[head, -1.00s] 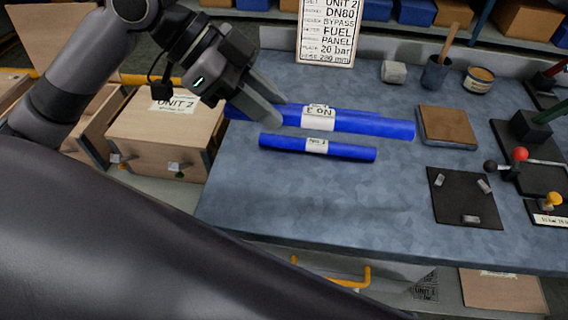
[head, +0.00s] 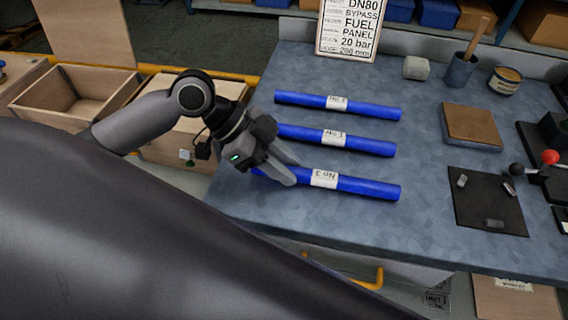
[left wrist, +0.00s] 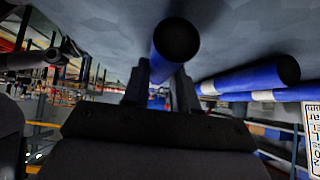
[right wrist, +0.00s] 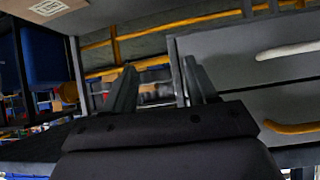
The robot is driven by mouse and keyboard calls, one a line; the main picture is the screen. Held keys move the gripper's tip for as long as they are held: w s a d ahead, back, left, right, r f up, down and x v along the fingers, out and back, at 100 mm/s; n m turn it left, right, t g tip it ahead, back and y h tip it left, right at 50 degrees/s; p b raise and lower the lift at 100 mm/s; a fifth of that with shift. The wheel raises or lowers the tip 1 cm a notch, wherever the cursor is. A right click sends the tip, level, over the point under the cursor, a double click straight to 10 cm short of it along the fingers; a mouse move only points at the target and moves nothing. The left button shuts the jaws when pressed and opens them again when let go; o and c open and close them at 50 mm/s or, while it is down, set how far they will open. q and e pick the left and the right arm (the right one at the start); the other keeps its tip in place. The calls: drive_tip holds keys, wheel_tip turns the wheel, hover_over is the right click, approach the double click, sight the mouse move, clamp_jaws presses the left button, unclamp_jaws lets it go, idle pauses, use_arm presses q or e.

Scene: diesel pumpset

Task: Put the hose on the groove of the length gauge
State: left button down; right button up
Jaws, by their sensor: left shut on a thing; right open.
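My left gripper (head: 288,174) is shut on the left end of a blue hose (head: 365,188), the nearest of three on the bench. It has a white label and points to the right, tilted slightly down in the picture. I cannot tell whether it touches the bench. In the left wrist view, the hose's dark round end (left wrist: 177,41) shows between the fingers. Two more labelled hoses lie behind it, a middle hose (head: 370,147) and a far hose (head: 375,112). I cannot make out the length gauge or its groove. My right gripper (right wrist: 158,75) is open and empty.
A black mat (head: 470,220) with small grey pieces lies right of the hoses. A brown-topped block (head: 472,125), a brush pot (head: 460,70), a tin (head: 505,80) and a sign (head: 350,28) stand farther back. The bench front is clear.

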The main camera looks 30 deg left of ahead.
use_arm(q)
drive_tip(key=c, duration=0.9)
unclamp_jaws()
drive_tip(key=shift+f, duration=0.1)
drive_tip(key=v, duration=1.1)
drive_tip(key=shift+a, duration=0.1)
drive_tip(key=shift+o, duration=0.6)
drive_tip(key=shift+a+r, duration=0.3)
drive_tip(key=shift+r, duration=0.15)
